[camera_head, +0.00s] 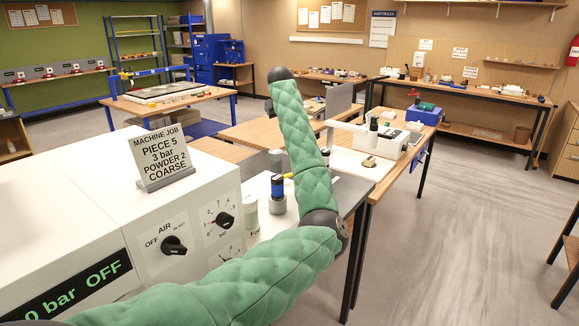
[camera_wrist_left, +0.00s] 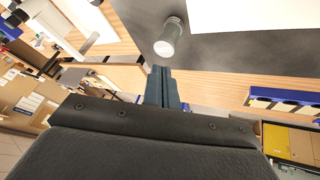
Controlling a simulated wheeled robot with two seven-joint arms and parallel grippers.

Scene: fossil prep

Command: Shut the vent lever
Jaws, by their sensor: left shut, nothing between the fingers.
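I cannot make out the vent lever for certain in either view. A small yellow piece (camera_head: 288,176) shows beside a blue-topped cylinder (camera_head: 278,190) behind my left arm; I cannot tell whether it is a lever. The white machine (camera_head: 80,200) at the left has an AIR knob (camera_head: 174,245), a bar dial (camera_head: 224,220) and a display reading 0 bar OFF (camera_head: 75,290). My left gripper (camera_wrist_left: 164,72) is shut and empty in the left wrist view. In the head view my left arm shows but its fingers do not. My right gripper is out of view.
A jar (camera_wrist_left: 167,40) stands on a dark bench top (camera_wrist_left: 225,50) beyond my left fingertips. A job sign (camera_head: 160,155) stands on the machine. A bench with small equipment (camera_head: 375,160) lies right of my arm. The floor (camera_head: 440,230) at the right is clear.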

